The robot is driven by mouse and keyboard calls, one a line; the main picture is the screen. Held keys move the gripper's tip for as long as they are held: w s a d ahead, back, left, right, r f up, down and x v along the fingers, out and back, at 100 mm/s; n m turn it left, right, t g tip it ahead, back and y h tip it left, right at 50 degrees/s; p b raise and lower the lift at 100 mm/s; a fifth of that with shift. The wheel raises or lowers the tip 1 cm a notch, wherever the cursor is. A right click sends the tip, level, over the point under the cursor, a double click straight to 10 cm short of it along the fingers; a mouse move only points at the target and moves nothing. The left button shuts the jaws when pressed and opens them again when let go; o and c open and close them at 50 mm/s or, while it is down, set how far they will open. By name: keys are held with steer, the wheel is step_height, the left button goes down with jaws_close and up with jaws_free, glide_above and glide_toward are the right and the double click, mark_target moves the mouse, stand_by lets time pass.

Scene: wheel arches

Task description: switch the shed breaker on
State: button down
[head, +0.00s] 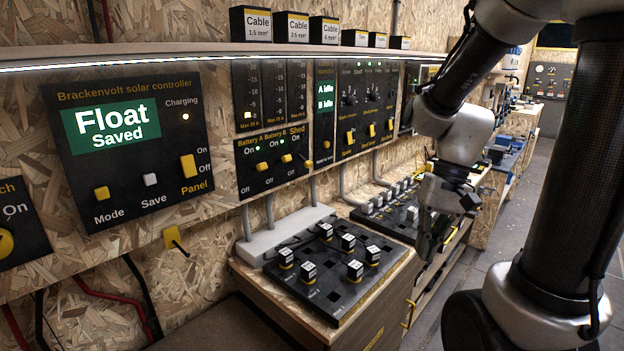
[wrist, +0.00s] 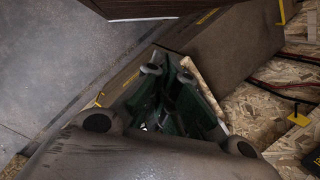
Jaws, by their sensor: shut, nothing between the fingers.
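The black breaker panel (head: 272,180) on the wall has three small switches labelled Battery A, Battery B and Shed, with On above and Off below. The shed breaker (head: 307,163) is the rightmost; its lever looks lower than its two neighbours, but is small. Green lamps show by the Battery A (head: 262,166) and Battery B (head: 286,158) switches; I cannot make out one lit at Shed. My gripper (head: 428,245) hangs low to the right of the panel, well apart from it, shut and empty. Its dark fingers also show in the wrist view (wrist: 165,112); the breaker does not.
A solar controller (head: 130,150) reading "Float Saved" is left of the panel. A bench with a black tray of labelled blocks (head: 335,275) juts out below. A lit shelf edge (head: 220,58) runs above. Another switch panel (head: 362,110) is to the right. Open floor (wrist: 60,60) lies beside the bench.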

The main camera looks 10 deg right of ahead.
mark_target(304, 161)
steer(key=w+a+f+m+y, duration=0.7)
steer(key=w+a+f, duration=0.1)
steer(key=a, duration=0.1)
steer(key=w+a+f+m+t+y, duration=0.2)
steer(key=w+f+m+t, duration=0.1)
steer(key=w+m, duration=0.3)
steer(key=w+a+f+m+t+y, duration=0.2)
steer(key=w+f+m+t, duration=0.1)
steer(key=w, duration=0.6)
steer(key=w+d+r+m+t+h, duration=0.1)
steer(key=w+m+t, duration=0.3)
steer(key=w, duration=0.4)
steer(key=w+d+r+m+t+h, duration=0.2)
steer(key=w+d+r+m+t, duration=0.2)
steer(key=w+t, duration=0.3)
steer(key=shift+w+d+m, duration=0.15)
steer(key=shift+w+m, duration=0.55)
steer(key=shift+w, duration=0.4)
steer(key=shift+r, duration=0.1)
steer(key=x, duration=1)
steer(key=shift+w+r, duration=0.15)
steer(key=shift+s+d+r, duration=0.15)
steer(key=shift+s+r, duration=0.1)
steer(key=shift+r, duration=0.3)
steer(key=shift+s+d+r, duration=0.15)
steer(key=shift+s+r, duration=0.15)
steer(key=shift+r, duration=0.25)
steer(key=shift+s+d+r, duration=0.15)
steer(key=shift+s+r, duration=0.1)
steer(key=shift+r, duration=0.35)
